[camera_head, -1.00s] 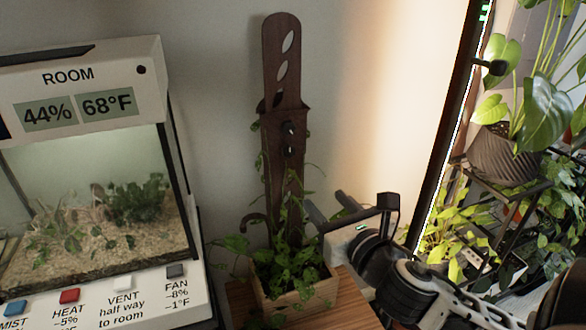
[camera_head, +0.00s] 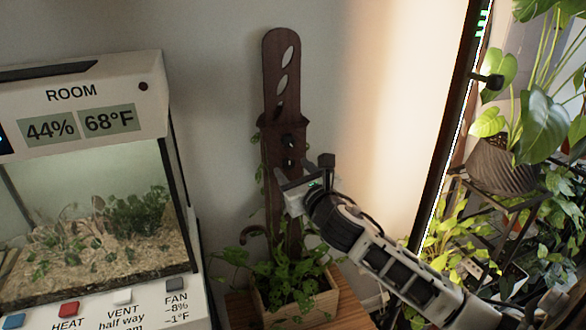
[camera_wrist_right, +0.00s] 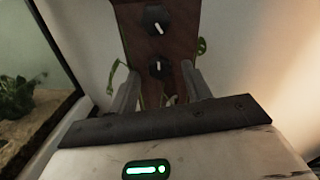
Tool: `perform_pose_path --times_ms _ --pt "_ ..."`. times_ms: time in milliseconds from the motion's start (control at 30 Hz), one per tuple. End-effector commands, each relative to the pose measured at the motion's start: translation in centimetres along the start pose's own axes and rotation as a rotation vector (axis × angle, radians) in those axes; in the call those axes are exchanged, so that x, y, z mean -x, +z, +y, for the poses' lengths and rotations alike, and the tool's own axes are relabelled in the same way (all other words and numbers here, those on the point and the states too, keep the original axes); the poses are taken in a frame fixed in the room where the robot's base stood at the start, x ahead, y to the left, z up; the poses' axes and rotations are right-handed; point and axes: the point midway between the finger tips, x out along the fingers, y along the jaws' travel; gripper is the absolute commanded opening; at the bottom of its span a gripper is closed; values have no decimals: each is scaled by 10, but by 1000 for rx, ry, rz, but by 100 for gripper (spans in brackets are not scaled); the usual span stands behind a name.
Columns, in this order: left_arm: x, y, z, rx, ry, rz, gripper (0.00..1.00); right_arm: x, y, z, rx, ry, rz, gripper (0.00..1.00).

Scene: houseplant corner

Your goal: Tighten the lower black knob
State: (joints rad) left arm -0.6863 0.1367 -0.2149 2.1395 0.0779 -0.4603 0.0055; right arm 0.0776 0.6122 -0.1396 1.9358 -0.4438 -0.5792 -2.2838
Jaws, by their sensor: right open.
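A dark wooden plant stake (camera_head: 283,75) stands in a planter and carries two black knobs, one above the other. The upper black knob (camera_wrist_right: 156,20) has a slanted white mark in the right wrist view. The lower black knob (camera_wrist_right: 160,68) has a short, nearly upright white mark. My right gripper (camera_head: 293,171) is open in front of the stake, just below the knobs in the head view. In the right wrist view its fingers (camera_wrist_right: 161,76) point toward the lower knob, one on each side; I cannot tell whether they touch it. My left gripper is not in view.
The wooden planter (camera_head: 297,304) with trailing vines stands on a wooden surface. A terrarium (camera_head: 90,200) with a control panel is at the left. Bare wall lies behind the stake.

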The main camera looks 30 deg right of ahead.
Motion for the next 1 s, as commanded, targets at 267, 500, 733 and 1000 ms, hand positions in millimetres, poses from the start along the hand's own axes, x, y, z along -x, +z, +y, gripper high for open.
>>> perform_pose_path --times_ms 267,500,733,1000 --pt "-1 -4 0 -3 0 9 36 -11 0 0 0 1 1 49" --pt "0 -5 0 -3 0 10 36 -11 0 0 0 1 1 26" --pt "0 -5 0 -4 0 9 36 -10 0 0 -2 1 0 4" --pt "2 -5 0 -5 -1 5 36 -10 0 0 -59 1 -3 4"
